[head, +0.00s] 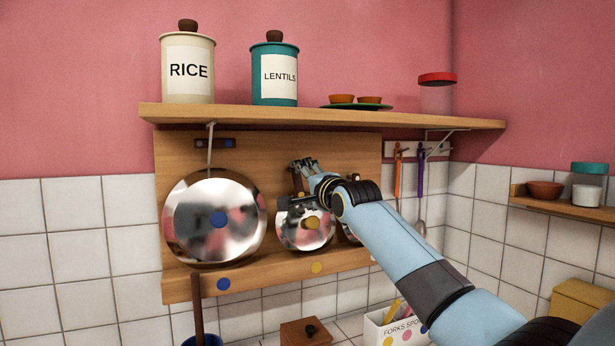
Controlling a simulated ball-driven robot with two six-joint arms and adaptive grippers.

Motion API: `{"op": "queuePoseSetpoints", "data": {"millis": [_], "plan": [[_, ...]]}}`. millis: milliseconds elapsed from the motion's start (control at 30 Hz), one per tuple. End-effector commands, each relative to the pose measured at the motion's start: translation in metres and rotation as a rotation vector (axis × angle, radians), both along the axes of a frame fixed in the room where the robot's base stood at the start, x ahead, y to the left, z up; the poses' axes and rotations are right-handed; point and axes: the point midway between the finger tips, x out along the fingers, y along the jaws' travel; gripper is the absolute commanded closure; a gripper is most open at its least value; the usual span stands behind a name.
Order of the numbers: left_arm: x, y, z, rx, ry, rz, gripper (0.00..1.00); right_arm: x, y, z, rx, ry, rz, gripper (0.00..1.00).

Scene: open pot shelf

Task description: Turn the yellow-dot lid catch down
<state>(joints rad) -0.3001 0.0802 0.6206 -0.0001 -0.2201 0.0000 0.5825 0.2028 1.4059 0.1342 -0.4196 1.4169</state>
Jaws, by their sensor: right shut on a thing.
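The middle lid (303,232) is shiny metal with a yellow knob and hangs on the wooden board (270,160). A yellow dot (316,267) marks the board's lower ledge under it. My right gripper (299,177) reaches in from the lower right and is shut at the top of this lid, where its catch sits. The gripper hides nearly all of the catch, so its turn cannot be read. My left gripper is not in view.
A larger lid (190,230) with a blue knob hangs to the left under a dark catch (214,143). A third lid (350,236) is mostly behind my right arm. The shelf (320,117) overhead holds a rice canister (188,70) and a lentils canister (275,75).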

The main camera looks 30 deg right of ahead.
Motion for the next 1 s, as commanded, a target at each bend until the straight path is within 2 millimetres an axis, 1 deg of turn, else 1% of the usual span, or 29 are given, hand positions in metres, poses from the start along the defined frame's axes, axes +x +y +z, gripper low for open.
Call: {"op": "queuePoseSetpoints", "data": {"millis": [33, 200, 400, 967, 1000], "plan": [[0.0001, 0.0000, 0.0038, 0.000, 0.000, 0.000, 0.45, 0.0000, 0.0009, 0.0013, 0.029, -0.002, 0.000, 0.80], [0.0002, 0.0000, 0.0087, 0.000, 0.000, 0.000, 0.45, 0.0003, 0.0033, -0.0003, 0.123, -0.008, -0.001, 0.80], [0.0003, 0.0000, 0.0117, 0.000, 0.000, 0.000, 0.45, 0.0005, 0.0052, -0.0017, 0.190, -0.011, -0.001, 0.80], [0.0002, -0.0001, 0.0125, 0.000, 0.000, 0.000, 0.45, 0.0005, 0.0062, -0.0028, 0.219, -0.013, 0.000, 0.80], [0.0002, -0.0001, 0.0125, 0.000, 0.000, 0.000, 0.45, 0.0005, 0.0062, -0.0028, 0.219, -0.013, 0.000, 0.18]]}}
